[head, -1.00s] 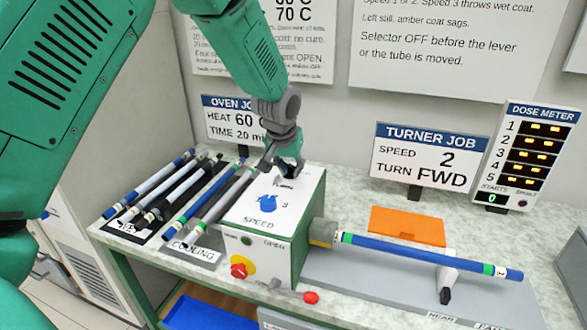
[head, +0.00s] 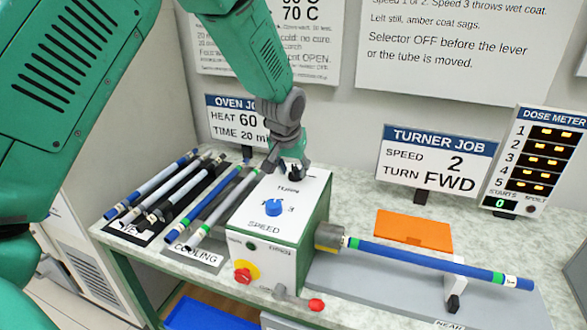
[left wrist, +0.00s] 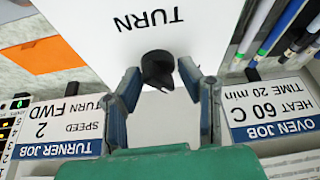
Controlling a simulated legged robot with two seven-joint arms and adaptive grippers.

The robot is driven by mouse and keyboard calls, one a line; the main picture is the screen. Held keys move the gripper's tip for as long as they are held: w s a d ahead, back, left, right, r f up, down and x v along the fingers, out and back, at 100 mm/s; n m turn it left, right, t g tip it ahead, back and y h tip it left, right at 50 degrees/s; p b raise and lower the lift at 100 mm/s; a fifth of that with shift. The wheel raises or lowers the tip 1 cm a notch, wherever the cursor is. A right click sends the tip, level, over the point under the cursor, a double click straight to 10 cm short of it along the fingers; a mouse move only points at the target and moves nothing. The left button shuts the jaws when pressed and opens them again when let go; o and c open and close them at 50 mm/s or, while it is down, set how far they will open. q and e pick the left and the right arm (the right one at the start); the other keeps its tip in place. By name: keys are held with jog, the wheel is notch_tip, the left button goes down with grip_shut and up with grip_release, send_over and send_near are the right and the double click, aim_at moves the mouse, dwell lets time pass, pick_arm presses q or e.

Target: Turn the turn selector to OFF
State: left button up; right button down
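The turn selector is a small black knob (left wrist: 158,68) on the white top of the control box (head: 314,196), beside the TURN lettering. My left gripper (left wrist: 160,70) is open, with one finger on each side of the knob and small gaps visible. In the head view my left gripper (head: 288,168) points down at the back of the box top and partly hides the knob. The selector's position markings cannot be read. My right gripper is not in view.
A blue SPEED knob (head: 273,207) sits nearer on the box top. The front has a red button (head: 243,271) and a red-tipped lever (head: 316,305). A blue tube (head: 420,260) extends right from the box. Several rods lie left. The TURNER JOB sign (head: 436,160) reads speed 2, FWD.

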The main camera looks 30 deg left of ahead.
pick_arm(q)
jog(key=shift+d, duration=0.25)
jog(key=shift+r, duration=0.2)
jog(key=v, duration=1.1)
jog(key=shift+r, duration=0.3)
